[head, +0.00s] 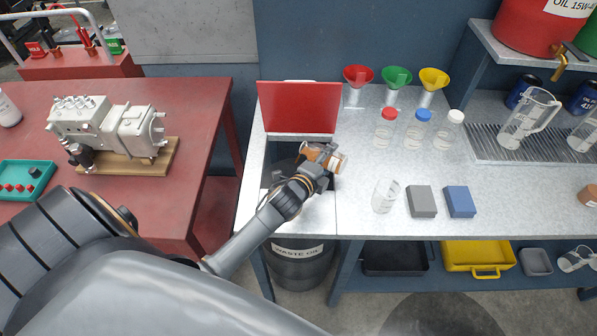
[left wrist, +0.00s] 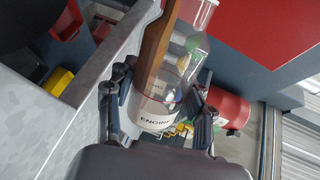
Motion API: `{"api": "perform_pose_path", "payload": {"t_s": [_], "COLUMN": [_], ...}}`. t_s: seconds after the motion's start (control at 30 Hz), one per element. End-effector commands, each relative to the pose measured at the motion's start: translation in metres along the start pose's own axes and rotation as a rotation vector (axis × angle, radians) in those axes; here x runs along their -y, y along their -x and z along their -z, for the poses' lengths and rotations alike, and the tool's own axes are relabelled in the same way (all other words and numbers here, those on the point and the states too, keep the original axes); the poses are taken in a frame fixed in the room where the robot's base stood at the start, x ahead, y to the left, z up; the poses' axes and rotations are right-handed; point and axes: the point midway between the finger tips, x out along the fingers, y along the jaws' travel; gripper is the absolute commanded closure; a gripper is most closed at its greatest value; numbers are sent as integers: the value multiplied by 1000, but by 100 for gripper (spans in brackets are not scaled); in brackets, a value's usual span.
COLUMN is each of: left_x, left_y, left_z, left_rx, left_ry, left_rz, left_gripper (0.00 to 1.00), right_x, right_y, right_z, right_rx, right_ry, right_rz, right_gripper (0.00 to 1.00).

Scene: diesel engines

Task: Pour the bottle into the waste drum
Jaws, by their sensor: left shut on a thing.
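My left gripper (head: 321,164) is shut on a clear bottle (head: 337,161) with brown liquid in it, above the bench opening under the raised red lid (head: 297,107). In the left wrist view the bottle (left wrist: 158,100) lies between both fingers, with a label reading "ENGINE". It is strongly tilted, and its brown liquid lies along one side. No stream of liquid shows. The black waste drum (head: 300,270), labelled "WASTE OIL", stands below the bench opening. Its mouth is mostly hidden by my arm and gripper. My right gripper is not in view.
Red, green and yellow funnels (head: 397,76) stand at the back of the bench. Several clear bottles (head: 417,135) stand before them. A clear beaker (head: 385,196), a grey block (head: 421,201) and a blue block (head: 460,201) are right of the opening. A red table (head: 200,105) is left.

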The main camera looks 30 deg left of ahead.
Motion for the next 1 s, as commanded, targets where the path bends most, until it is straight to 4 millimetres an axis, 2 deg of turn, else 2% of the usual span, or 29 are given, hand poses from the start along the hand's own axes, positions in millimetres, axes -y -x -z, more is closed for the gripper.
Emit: {"api": "perform_pose_path", "payload": {"t_s": [1.0], "left_x": [-1], "left_y": [0], "left_z": [-2], "left_rx": [-26], "left_ry": [94], "left_rz": [1], "left_gripper": [84], "right_x": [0], "right_y": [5], "right_z": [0], "right_rx": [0], "right_ry": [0], "right_rz": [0], "right_gripper": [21]}}
